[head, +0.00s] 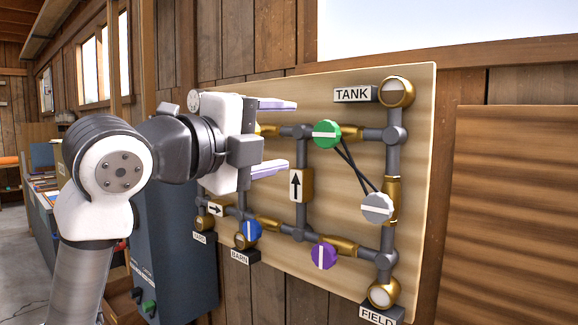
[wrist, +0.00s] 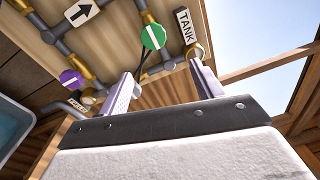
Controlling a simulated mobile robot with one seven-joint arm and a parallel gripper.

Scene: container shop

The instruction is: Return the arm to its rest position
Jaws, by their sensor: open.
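My arm is raised at the left of the head view, bent at the elbow. My gripper (head: 282,136) is open and empty, its two fingers apart, one above the other, in front of the upper left of the pipe board (head: 345,88). In the wrist view my gripper (wrist: 163,80) also shows both fingers spread with nothing between them. The green valve knob (head: 327,134) is just right of the fingertips in the head view; I see no contact. It also shows in the wrist view (wrist: 153,37). My gripper and arm hide the board's upper left part.
Blue (head: 252,230), purple (head: 324,256) and grey (head: 377,207) knobs sit on the board's pipes. A dark blue cabinet (head: 175,255) stands below the arm. Wooden wall is behind; open floor (head: 28,270) shows at the far left beside cluttered shelving.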

